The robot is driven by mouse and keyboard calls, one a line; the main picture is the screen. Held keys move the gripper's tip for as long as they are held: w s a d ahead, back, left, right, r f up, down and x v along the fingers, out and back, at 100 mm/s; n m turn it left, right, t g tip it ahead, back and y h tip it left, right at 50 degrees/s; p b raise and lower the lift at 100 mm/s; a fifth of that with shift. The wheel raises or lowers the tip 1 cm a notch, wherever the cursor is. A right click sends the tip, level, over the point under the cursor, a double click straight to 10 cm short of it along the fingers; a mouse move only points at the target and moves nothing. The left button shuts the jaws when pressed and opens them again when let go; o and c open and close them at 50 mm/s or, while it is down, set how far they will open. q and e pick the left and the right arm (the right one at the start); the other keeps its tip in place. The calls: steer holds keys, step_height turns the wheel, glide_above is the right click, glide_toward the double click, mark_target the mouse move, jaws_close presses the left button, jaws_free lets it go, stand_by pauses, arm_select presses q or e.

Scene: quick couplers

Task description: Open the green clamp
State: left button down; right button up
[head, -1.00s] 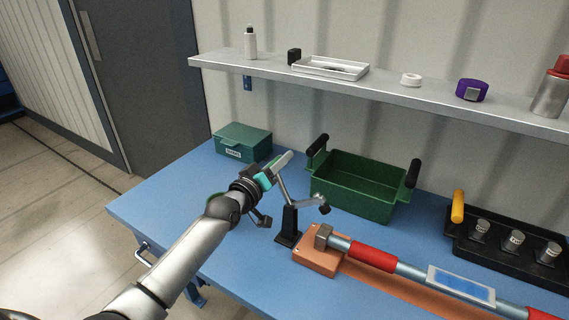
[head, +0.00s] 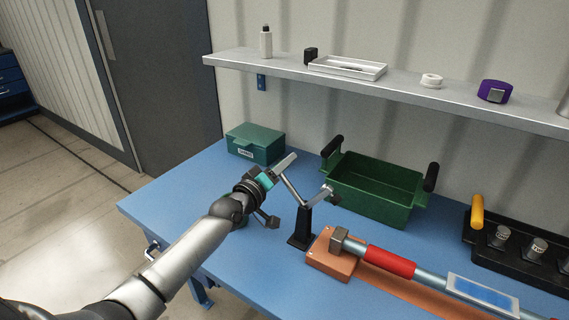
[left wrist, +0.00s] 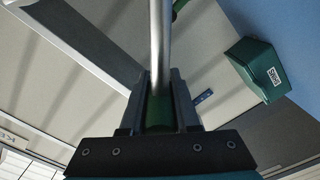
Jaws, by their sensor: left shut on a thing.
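The clamp has a black upright post (head: 302,228) on the blue bench, with a bent metal lever (head: 292,190) on top. One arm of the lever leans up and left into my left gripper (head: 283,166). The other arm slants up and right to a dark tip (head: 328,192), clear of the bench. In the left wrist view my left gripper (left wrist: 160,98) is shut on the clamp's green handle grip (left wrist: 159,114), with the metal rod (left wrist: 160,45) running up from it. In the head view the grip is hidden by the fingers. My right gripper is out of view.
A green lidded box (head: 255,144) stands behind the gripper. A green bin (head: 370,203) with black handles stands right of the clamp. An orange block (head: 330,262) holding a red-sleeved pipe (head: 390,262) sits close in front. A shelf (head: 390,85) runs above.

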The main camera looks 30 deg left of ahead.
arm_select(q)
steer(key=shift+f, duration=0.15)
steer(key=c, duration=0.7)
jaws_free()
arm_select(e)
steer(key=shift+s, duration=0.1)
arm_select(q)
steer(key=shift+o, duration=0.2)
steer(key=shift+s, duration=0.45)
steer(key=s+a+p, duration=0.1)
steer(key=s+p, duration=0.2)
steer(key=s, duration=1.1)
steer(key=shift+s, duration=0.15)
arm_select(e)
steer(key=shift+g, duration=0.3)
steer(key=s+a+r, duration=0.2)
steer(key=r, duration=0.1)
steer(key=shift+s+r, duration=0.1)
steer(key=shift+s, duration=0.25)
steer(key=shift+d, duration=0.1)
